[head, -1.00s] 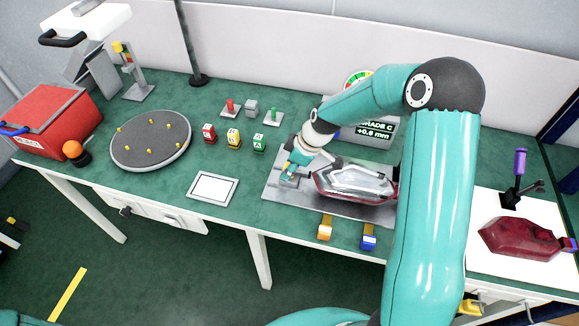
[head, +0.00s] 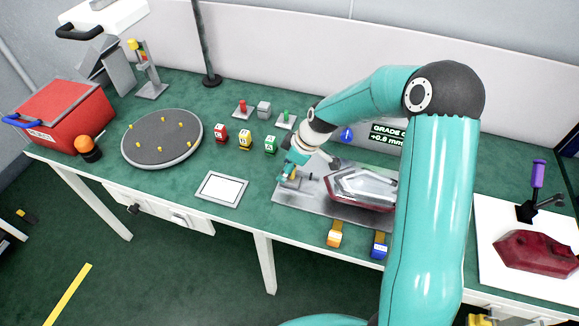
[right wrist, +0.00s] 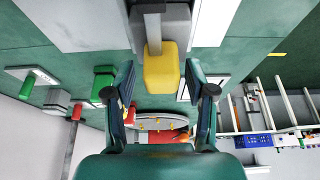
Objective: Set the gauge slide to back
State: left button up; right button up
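The gauge slide's yellow knob (right wrist: 160,72) stands between my right gripper's two fingers (right wrist: 160,92) in the right wrist view, with a gap on each side. A grey bar and block lie behind the knob. In the head view my right gripper (head: 289,169) is low over the left end of the metal plate (head: 310,212), at the small grey slide block (head: 289,183), and partly hides it. A clear and red tail lamp (head: 360,188) lies on the plate to the right, partly behind my arm. My left gripper is not in view.
A display (head: 386,134) reads a grade and about +0.8 mm, partly hidden by my arm. Red, yellow and green blocks (head: 245,140) and a white-framed pad (head: 221,188) lie left of the plate. Orange and blue clips (head: 335,235) sit at the front edge.

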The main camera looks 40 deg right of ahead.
aim_at(305, 174)
jog(key=shift+s+d, duration=0.1)
jog(key=shift+s, duration=0.15)
jog(key=v, duration=1.2)
jog(key=shift+w, duration=0.15)
